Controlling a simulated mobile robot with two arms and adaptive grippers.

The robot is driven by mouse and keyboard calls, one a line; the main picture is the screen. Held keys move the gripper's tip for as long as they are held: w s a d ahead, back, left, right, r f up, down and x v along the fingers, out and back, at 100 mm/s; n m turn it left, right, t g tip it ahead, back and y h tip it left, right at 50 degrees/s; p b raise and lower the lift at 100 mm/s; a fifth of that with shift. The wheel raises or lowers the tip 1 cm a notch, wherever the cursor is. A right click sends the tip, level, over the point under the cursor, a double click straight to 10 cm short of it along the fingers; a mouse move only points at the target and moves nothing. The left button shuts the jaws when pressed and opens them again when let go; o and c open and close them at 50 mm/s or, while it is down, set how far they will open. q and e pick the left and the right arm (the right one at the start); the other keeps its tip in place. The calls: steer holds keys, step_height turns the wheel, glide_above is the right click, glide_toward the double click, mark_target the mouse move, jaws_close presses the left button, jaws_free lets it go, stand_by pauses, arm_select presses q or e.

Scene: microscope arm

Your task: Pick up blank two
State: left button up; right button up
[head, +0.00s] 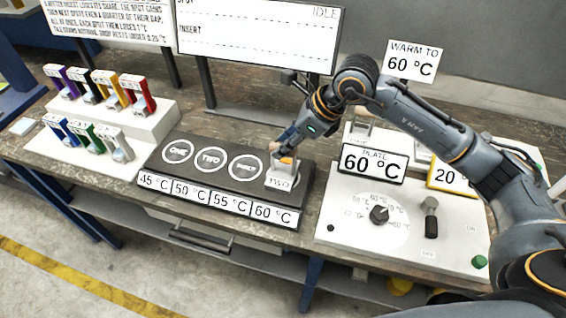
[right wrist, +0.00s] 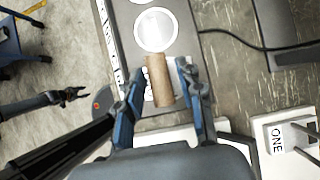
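Blank two (head: 281,180), a pale block labelled TWO, stands at the 60 °C end of the dark block (head: 215,180). My right gripper (head: 288,145) is directly over it and hides part of its top. In the right wrist view a brown cylindrical handle (right wrist: 159,80) lies between the blue fingers of my right gripper (right wrist: 160,74). A gap shows on each side of the handle, so the fingers are open around or just above it. A dark gripper, seemingly my left (right wrist: 72,95), is at the left of the wrist view, jaws apart and empty.
A white control panel (head: 340,222) with knob, lever and PLATE 60 °C display is at right. A blank labelled ONE (right wrist: 276,142) stands beyond the gripper. A white stepped rack (head: 150,125) holds several coloured pieces at left. A sign reads WARM TO 60 °C (head: 413,60).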

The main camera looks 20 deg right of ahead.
mark_target(275, 170)
steer(key=shift+w+a+f, duration=0.1)
steer(key=shift+w+f, duration=0.05)
steer(key=shift+f, duration=0.2)
steer(key=shift+a+f+p, duration=0.25)
steer(key=shift+f+p, duration=0.3)
steer(key=shift+f, duration=0.05)
steer(key=shift+a+f+p, duration=0.2)
steer(key=shift+f+p, duration=0.35)
steer(key=shift+p+x, duration=0.3)
steer(key=shift+x, duration=0.9)
steer(key=shift+w+f, duration=0.1)
steer(key=shift+f, duration=0.25)
jaws_close()
arm_select(q)
steer(key=w+r, duration=0.2)
steer(key=r, duration=0.1)
steer(key=shift+w+d, duration=0.25)
steer(key=shift+d, duration=0.1)
arm_select(e)
steer(key=shift+w, duration=0.1)
